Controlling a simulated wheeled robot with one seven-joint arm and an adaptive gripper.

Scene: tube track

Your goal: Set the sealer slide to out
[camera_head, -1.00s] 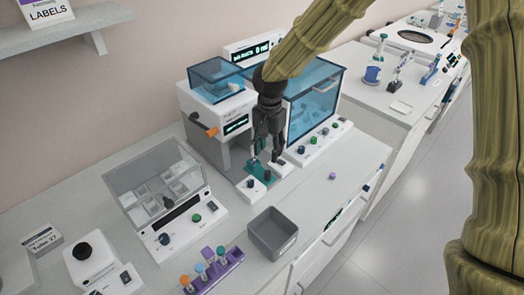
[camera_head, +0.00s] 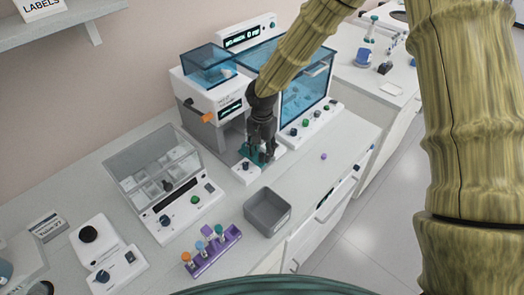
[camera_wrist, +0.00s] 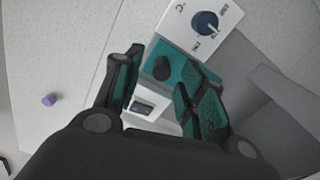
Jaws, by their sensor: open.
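The sealer (camera_head: 212,97) is a white machine with a blue clear lid and an orange-tipped lever, at the middle of the bench in the head view. Its teal slide (camera_head: 262,156) lies low at its front, mostly hidden by my gripper (camera_head: 258,152). In the wrist view the teal slide carries a dark round knob (camera_wrist: 163,68). My gripper (camera_wrist: 158,78) is open, its fingers on either side of that knob with gaps showing. I cannot tell whether a finger touches the slide. A white panel with a dark blue dial (camera_wrist: 205,24) sits beside the slide.
A grey open bin (camera_head: 268,212) stands on the bench in front of the sealer. A clear-lidded machine (camera_head: 155,170) is to the left, a blue-windowed cabinet (camera_head: 302,90) to the right. A purple tube rack (camera_head: 213,255) stands nearer. A small purple piece (camera_head: 324,156) lies on clear bench at right.

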